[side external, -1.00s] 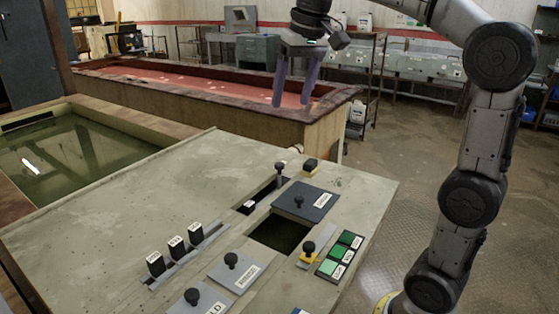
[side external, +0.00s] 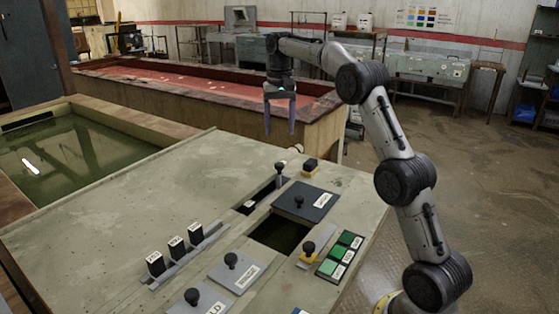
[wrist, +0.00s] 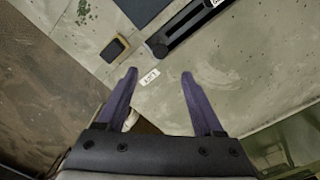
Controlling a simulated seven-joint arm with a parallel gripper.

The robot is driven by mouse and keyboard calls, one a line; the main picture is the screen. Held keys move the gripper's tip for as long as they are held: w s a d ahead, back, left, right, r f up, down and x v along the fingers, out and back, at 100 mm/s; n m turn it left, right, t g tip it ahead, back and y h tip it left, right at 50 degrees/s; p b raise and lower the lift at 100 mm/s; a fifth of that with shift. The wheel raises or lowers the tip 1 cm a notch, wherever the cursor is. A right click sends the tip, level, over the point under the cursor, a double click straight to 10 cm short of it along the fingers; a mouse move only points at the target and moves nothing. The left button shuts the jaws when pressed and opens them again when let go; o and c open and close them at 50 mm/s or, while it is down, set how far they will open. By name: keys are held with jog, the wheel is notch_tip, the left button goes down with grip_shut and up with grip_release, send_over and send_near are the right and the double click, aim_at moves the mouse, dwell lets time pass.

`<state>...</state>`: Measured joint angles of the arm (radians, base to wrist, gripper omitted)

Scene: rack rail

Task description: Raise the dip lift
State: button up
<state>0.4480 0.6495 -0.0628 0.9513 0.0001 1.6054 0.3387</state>
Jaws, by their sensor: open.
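A slotted slider with an upright black knob (side external: 280,167) stands on the grey panel (side external: 130,190); the knob is at the far end of its dark slot. It also shows in the wrist view (wrist: 157,46), with a small white label (wrist: 149,77) beside the slot's end, its text too small to read surely. I cannot tell for sure that this is the dip lift. My gripper (side external: 280,128) is open and empty, pointing down above the panel's far edge. In the wrist view my fingertips (wrist: 159,76) lie on either side of the label, short of the knob.
A yellow-and-black switch (side external: 310,166) sits right of the knob. A green-water tank (side external: 65,155) is left; a red-liquid tank (side external: 190,85) is behind.

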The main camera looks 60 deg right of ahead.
aim_at(280, 164)
notch_tip(280, 164, down, 11)
jog(key=shift+f, duration=0.1)
dwell(0.3)
grip_shut()
dwell(1.4)
